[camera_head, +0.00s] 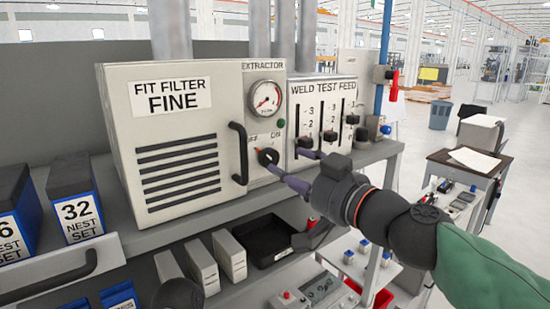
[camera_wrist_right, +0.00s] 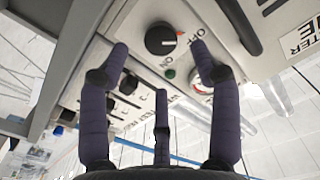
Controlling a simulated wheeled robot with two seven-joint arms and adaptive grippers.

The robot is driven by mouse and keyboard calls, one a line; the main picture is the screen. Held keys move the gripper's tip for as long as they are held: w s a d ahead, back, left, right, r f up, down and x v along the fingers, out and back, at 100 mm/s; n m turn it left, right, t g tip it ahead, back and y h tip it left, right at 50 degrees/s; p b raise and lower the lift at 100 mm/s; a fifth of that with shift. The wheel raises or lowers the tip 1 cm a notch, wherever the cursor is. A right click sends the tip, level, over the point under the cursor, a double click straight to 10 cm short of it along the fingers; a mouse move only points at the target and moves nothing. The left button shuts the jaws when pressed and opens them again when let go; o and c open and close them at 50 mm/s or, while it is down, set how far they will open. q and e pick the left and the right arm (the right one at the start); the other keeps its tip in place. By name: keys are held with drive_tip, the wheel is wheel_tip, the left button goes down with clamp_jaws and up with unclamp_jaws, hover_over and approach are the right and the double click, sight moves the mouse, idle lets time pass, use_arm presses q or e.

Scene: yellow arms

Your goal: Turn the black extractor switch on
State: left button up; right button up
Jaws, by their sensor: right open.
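The black extractor switch (camera_head: 267,157) is a round knob on the beige filter unit, below the gauge. In the right wrist view the knob (camera_wrist_right: 160,40) has an orange mark on the side towards the OFF label; the ON label is below it. My right gripper (camera_head: 289,161) is open and empty, with its purple fingers in front of the panel near the knob. In the wrist view its fingertips (camera_wrist_right: 160,50) lie on either side of the knob, with a third finger below. I cannot tell whether any finger touches it. My left gripper does not show clearly.
A black bar handle (camera_head: 239,153) stands just left of the switch. The gauge (camera_head: 265,98) and a green button (camera_head: 281,123) sit above it. The weld test feed box (camera_head: 322,108) with black sliders is close on the right. A shelf with boxes lies below.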

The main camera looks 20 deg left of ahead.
sight(272, 161)
drive_tip(key=p+x, duration=0.1)
drive_tip(key=x, duration=0.5)
drive_tip(key=shift+w+a, duration=0.15)
drive_tip(key=shift+a, duration=0.15)
drive_tip(key=c, duration=1.1)
